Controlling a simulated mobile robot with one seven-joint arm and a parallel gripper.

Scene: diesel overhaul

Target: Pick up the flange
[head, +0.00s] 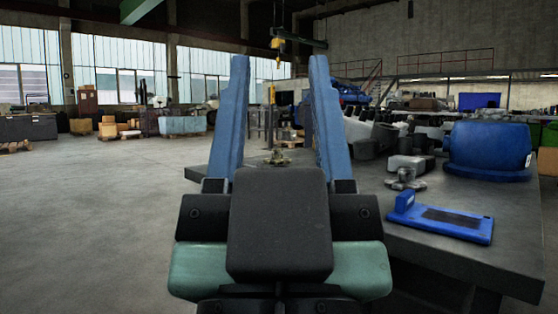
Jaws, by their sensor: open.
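My gripper (279,62) stands upright in the lower middle of the head view. Its two long blue fingers are wide apart, with nothing held between them. A small metal part with a flat base and raised middle (405,181), flange-like, sits on the dark table (462,262) to the right of the fingers. Another small metal part (278,158) shows between the fingers, farther back at the table's far left end. I cannot tell for sure which of the two is the flange. The gripper body hides part of the table's left side.
A blue flat tool with a dark panel (446,218) lies near the table's front right. A big blue rounded housing (488,148) stands behind it. Several grey parts (375,135) crowd the table's back. The floor (90,220) at left is open.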

